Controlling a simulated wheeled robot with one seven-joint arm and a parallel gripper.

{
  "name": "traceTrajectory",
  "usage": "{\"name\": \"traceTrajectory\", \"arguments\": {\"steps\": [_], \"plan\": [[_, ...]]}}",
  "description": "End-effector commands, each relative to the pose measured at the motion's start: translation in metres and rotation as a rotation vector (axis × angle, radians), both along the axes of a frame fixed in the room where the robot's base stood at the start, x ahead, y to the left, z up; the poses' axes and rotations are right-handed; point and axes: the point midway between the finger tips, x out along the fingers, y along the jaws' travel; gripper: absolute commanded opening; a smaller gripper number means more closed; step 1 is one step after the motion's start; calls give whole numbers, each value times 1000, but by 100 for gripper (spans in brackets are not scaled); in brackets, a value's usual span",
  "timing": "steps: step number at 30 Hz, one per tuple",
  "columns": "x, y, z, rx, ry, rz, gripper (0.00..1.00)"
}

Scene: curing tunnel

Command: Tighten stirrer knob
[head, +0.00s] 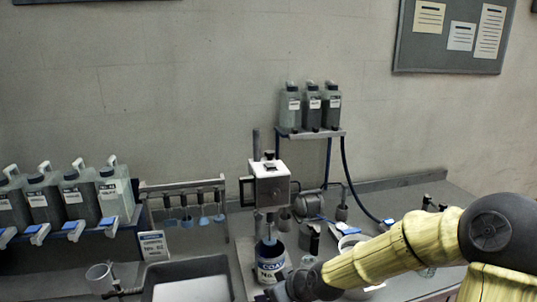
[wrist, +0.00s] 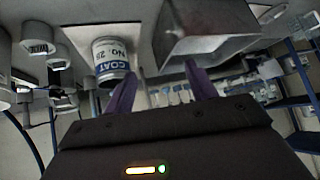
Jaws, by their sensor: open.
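The stirrer (head: 269,187) is a pale box-shaped head on an upright post, standing in the middle of the bench in the head view. Its shaft goes down towards a labelled coating can (head: 270,270); the can also shows tilted in the wrist view (wrist: 110,62). I cannot make out the knob clearly in either view. My gripper (wrist: 162,82) is open, with two purple fingers apart and nothing between them. In the head view its dark end is low, in front of the can and below the stirrer head, partly cut off by the frame edge.
A grey tray (head: 154,284) stands left of the can. A rack of hanging stirring tools (head: 185,187) and a row of jugs (head: 75,195) are further left. Three bottles (head: 312,107) sit on a raised shelf behind. A motor (head: 308,204) and small vessels crowd the right.

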Motion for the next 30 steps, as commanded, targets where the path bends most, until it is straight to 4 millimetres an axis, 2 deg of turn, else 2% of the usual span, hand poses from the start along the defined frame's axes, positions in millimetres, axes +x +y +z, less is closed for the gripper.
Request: {"name": "traceTrajectory", "arguments": {"steps": [1, 3, 9, 15, 21, 25, 30], "plan": [[-11, -9, -19, -50, 45, -19, 56], [-24, -24, -37, -106, 110, -62, 56], [-65, -70, -65, -237, 258, -216, 56], [-106, -111, -70, -298, 362, -411, 56], [-142, -138, -67, -287, 439, -583, 56], [-152, -145, -65, -273, 463, -635, 56], [-154, -146, -64, -272, 468, -642, 56]]}}
